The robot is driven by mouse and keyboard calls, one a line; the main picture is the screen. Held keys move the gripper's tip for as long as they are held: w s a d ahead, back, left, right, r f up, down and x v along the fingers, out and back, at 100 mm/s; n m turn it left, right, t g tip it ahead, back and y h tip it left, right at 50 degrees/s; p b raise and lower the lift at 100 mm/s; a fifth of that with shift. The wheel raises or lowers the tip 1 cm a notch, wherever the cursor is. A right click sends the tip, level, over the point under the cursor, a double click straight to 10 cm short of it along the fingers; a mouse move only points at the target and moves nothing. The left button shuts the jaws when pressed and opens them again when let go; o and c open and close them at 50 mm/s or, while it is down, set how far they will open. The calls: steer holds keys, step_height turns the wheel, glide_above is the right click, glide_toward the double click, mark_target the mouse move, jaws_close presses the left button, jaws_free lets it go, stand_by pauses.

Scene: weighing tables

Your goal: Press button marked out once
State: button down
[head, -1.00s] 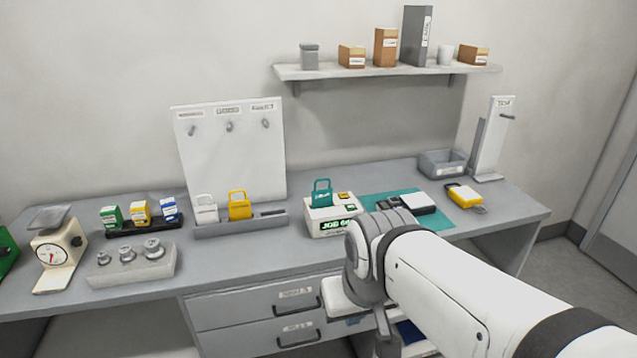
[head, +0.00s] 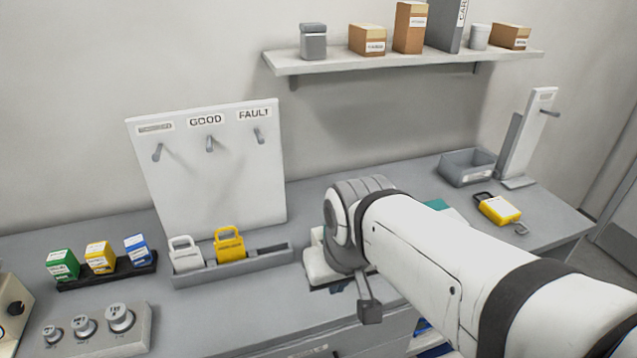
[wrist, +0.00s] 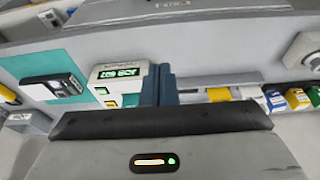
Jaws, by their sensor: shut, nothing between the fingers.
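The white button box (wrist: 137,68) shows in the wrist view with a lit green display reading JOB and a number. A yellow button (wrist: 100,90) and a green button (wrist: 130,99) are on it. Their markings are too small to read, so I cannot tell which is marked out. My gripper (wrist: 160,70) has its two blue-grey fingers together and empty, at the box's right edge in that picture. I cannot tell whether they touch it. In the head view my arm hides most or all of the box and the fingertips.
A dark-and-white device (wrist: 52,86) lies on a teal mat (wrist: 92,62) beside the box. A grey rack (head: 275,261) holds a white tag (head: 186,259) and a yellow tag (head: 229,246). A pegboard (head: 215,185) stands behind. A shelf (head: 400,63) hangs above.

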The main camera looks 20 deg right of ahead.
steer(key=shift+w+d, duration=0.1)
steer(key=shift+w, duration=0.05)
steer(key=shift+r, duration=0.1)
steer(key=w+d+r+m+t+y+p, duration=0.1)
steer(key=w+d+m+t+y+p, duration=0.15)
steer(key=w+m, duration=1)
steer(key=w+d+f+m+t+p, duration=0.1)
steer(key=w+d+f+m+t, duration=0.2)
steer(key=w+d+m, duration=0.9)
steer(key=d, duration=0.3)
steer(key=shift+w, duration=0.25)
steer(key=shift+h, duration=0.25)
